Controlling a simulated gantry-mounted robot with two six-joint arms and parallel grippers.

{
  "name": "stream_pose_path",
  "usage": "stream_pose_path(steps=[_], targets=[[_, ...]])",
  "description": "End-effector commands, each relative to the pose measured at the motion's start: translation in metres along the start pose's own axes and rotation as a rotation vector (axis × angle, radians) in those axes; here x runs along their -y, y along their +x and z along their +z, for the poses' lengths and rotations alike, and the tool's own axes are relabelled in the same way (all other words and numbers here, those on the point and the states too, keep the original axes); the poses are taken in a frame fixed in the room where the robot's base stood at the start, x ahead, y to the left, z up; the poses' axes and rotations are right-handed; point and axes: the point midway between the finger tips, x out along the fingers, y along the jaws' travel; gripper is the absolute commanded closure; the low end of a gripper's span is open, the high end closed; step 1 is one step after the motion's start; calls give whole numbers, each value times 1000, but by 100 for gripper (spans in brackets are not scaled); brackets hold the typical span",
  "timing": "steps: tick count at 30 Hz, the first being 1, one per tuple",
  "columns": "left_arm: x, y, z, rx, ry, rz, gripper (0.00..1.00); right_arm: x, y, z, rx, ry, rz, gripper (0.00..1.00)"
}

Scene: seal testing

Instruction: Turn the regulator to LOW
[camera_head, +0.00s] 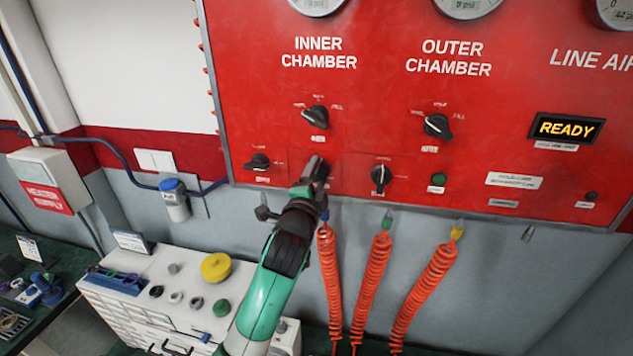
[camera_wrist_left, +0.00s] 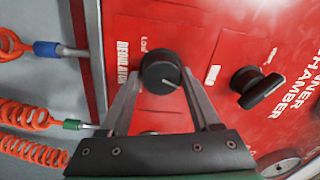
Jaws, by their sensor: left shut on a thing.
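The regulator is a round black knob (camera_wrist_left: 161,66) on the red panel, between the labels REGULATOR and what looks like LOW in the left wrist view. A short pale mark on its face points down and to the right there, away from the LOW label. My left gripper (camera_wrist_left: 161,78) is shut on the knob, one finger on each side. In the head view my left gripper (camera_head: 316,172) is at the panel's lower part, below the INNER CHAMBER knob, and hides the regulator. My right gripper is not in view.
The INNER CHAMBER knob (camera_head: 316,116) sits just above my gripper, and other black knobs (camera_head: 259,162) (camera_head: 380,176) lie to its left and right. Orange coiled hoses (camera_head: 372,280) hang below the panel. A white drawer cabinet (camera_head: 150,315) stands below left. The display (camera_head: 566,129) reads READY.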

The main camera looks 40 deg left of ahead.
Motion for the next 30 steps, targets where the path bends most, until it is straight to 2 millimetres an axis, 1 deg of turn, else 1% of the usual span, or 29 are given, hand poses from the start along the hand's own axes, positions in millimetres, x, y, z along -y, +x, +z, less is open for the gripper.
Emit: stream_pose_path(steps=[1, 30], targets=[[5, -1, -3, -7, -46, -17, 92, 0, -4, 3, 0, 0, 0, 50], [11, -1, 0, 30, -966, -27, 92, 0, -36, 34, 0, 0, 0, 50]])
